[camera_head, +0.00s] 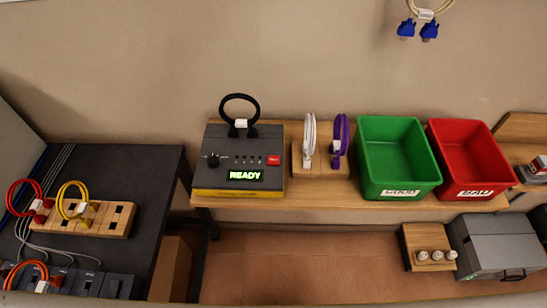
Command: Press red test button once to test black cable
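The tester box (226,152) is dark grey with a yellow base and stands at the left end of the wooden shelf (398,205). Its green display (245,175) reads "READY". The red test button (273,160) is on the right of its top face. The black cable (240,96) forms an upright loop with a white tag, at the back edge of the tester, and looks plugged in there. Neither of my grippers is in view.
Right of the tester are a wooden stand (298,168) with white and purple cables, a green bin (399,195) and a red bin (487,188). A dark table (100,240) at left holds red and yellow cables. Blue connectors (406,28) hang above.

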